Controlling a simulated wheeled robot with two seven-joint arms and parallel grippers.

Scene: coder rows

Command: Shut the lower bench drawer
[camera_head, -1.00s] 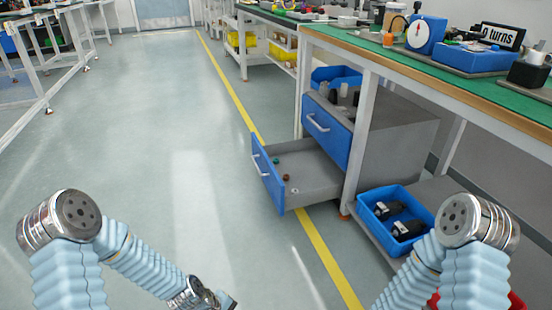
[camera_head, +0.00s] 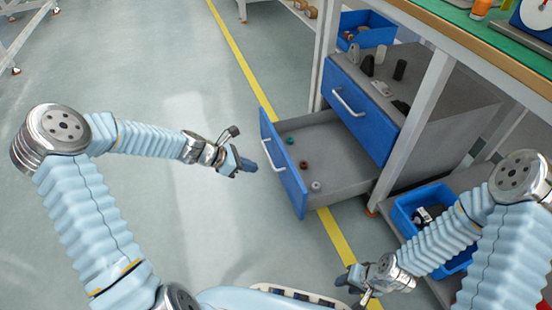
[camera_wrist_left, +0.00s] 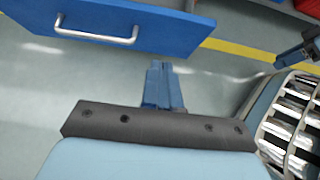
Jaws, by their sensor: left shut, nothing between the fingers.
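The lower bench drawer (camera_head: 284,166) stands pulled out of the grey cabinet under the bench, with a blue front and a silver handle (camera_head: 287,166). A few small round parts lie inside it. Its front (camera_wrist_left: 150,22) also crosses the top of the left wrist view. My left gripper (camera_head: 248,166) is shut and empty, just left of the drawer front and apart from it; its fingers (camera_wrist_left: 162,85) point toward the front in the wrist view. My right gripper (camera_head: 352,280) is low in the head view, in front of the drawer; its jaw state is too small to tell.
The upper blue drawer (camera_head: 360,112) is closed, with several dark parts on the cabinet top above it. A bench leg (camera_head: 415,130) stands right of the drawers. A blue bin (camera_head: 405,215) sits on the low shelf behind my right arm.

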